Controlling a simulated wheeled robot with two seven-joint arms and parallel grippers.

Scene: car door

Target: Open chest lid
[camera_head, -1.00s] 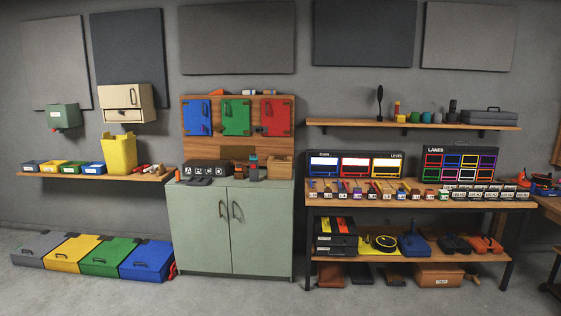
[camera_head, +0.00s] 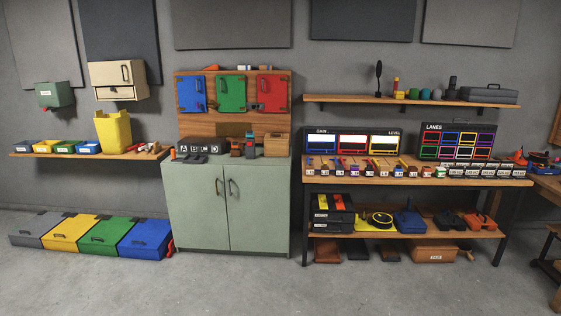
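A row of low chests with hinged lids and handles stands on the floor at the left, against the wall. It has a grey chest (camera_head: 36,229), a yellow chest (camera_head: 70,233), a green chest (camera_head: 103,237) and a blue chest (camera_head: 145,240). Their lids look closed. A brown box (camera_head: 433,249) with a white label sits on the floor under the workbench; I cannot tell if it has a lid. Neither of my grippers is in view.
A pale green cabinet (camera_head: 225,206) stands right of the chests. The workbench (camera_head: 343,182) with shelves is further right. A wooden shelf (camera_head: 84,155) hangs above the chests. The concrete floor (camera_head: 240,290) in front is clear.

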